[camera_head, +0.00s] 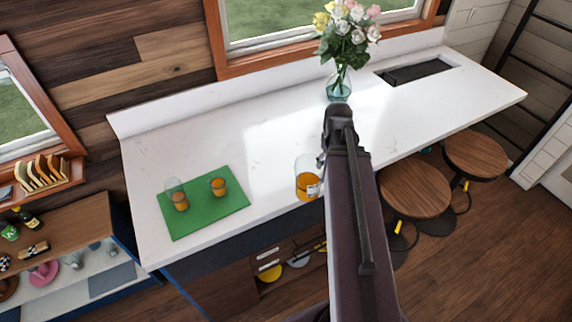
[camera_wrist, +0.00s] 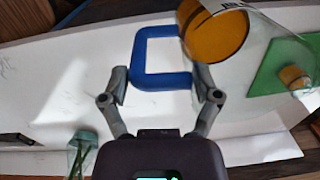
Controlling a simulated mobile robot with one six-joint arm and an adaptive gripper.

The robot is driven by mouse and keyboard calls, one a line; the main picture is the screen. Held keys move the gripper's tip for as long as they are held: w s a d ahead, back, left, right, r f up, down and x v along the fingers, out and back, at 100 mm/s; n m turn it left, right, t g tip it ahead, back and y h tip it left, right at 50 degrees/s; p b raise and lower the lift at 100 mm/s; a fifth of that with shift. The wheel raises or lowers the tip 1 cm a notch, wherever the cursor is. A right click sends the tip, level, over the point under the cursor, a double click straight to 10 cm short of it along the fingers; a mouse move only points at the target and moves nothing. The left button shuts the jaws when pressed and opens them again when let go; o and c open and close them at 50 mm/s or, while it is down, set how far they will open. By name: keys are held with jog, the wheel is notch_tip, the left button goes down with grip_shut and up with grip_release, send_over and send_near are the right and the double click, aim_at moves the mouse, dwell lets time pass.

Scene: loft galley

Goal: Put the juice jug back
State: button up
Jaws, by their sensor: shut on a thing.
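The juice jug (camera_head: 307,183) is clear, with orange juice low in it and a label. It is over the counter near the front edge, left of my arm. My gripper (camera_wrist: 160,72) is shut on the jug's square blue handle (camera_wrist: 160,82), one finger at each side. In the wrist view the jug's body (camera_wrist: 215,35) is at the upper right. I cannot tell whether the jug's base touches the counter.
Left on the white counter (camera_head: 265,120), a green mat (camera_head: 212,218) bears two glasses of juice (camera_head: 181,201) (camera_head: 217,186). A flower vase (camera_head: 339,88) stands at the back, near the sink (camera_head: 415,72). Stools (camera_head: 415,190) stand in front at right. The counter between mat and vase is clear.

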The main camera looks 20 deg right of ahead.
jog(key=shift+w+a, duration=0.1)
jog(key=shift+w, duration=0.25)
jog(key=shift+a, duration=0.2)
